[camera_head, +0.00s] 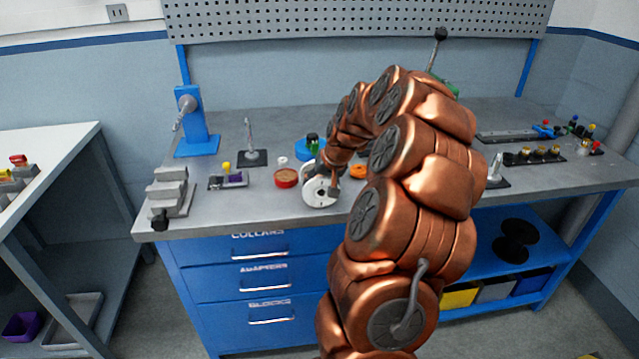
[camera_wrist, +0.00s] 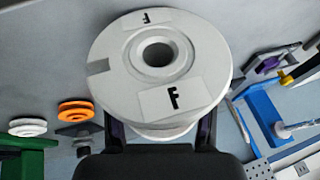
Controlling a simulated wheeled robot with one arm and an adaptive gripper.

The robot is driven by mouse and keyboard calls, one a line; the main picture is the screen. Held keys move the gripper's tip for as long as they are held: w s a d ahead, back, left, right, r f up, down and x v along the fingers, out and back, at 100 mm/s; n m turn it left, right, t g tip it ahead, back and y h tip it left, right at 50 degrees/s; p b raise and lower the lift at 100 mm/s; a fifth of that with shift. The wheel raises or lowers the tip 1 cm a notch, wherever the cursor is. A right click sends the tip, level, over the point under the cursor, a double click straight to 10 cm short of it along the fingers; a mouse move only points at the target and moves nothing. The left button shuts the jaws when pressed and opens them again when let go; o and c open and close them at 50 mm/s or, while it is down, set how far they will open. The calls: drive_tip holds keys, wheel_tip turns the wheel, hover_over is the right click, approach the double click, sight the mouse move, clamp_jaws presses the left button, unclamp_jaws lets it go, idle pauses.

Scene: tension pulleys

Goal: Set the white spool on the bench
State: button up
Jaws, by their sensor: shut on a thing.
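The white spool (camera_head: 321,191) shows at the front middle of the grey bench (camera_head: 250,205), near its front edge. In the wrist view the spool (camera_wrist: 112,68) fills the upper middle, with its flange, its centre hole and labels with a black "F" facing the camera. My gripper (camera_wrist: 160,132) is shut on the spool, with one dark finger on each side below the flange. I cannot tell whether the spool touches the bench top.
A red round part (camera_head: 286,178) lies just left of the spool, and an orange pulley (camera_head: 358,171) lies to its right. A blue stand (camera_head: 196,130), a stepped grey block (camera_head: 170,195) and a purple part (camera_head: 233,180) stand further left. The bench front left of the spool is clear.

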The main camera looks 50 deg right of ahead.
drive_tip(key=shift+f, duration=0.15)
drive_tip(key=o, duration=1.6)
drive_tip(key=shift+c, duration=0.2)
drive_tip(key=shift+r, duration=0.25)
drive_tip(key=b+v, duration=0.2)
drive_tip(key=v, duration=1)
